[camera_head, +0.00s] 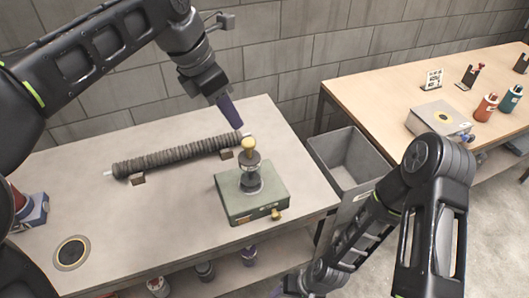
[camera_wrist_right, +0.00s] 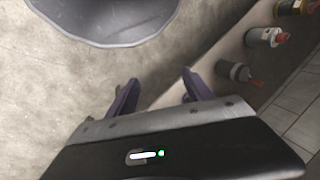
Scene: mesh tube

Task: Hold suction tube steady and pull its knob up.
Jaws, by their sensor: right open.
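A dark upright tube (camera_head: 251,182) with a round yellow knob (camera_head: 248,145) on top stands on a green box (camera_head: 232,206) on the table. My left gripper (camera_head: 232,113) points down from above, its purple fingers close behind the knob; I cannot tell whether they touch it or how far apart they are. My right gripper is low at the bottom edge of the head view, mostly cut off. In the right wrist view my right gripper (camera_wrist_right: 158,90) is open, with nothing between its fingers.
A ribbed mesh tube (camera_head: 175,157) lies on small supports at the table's back. A round plate (camera_head: 71,253) is at front left. A grey bin (camera_head: 350,160) stands between this table and the wooden one (camera_head: 385,90). Cans (camera_wrist_right: 265,37) stand on the lower shelf.

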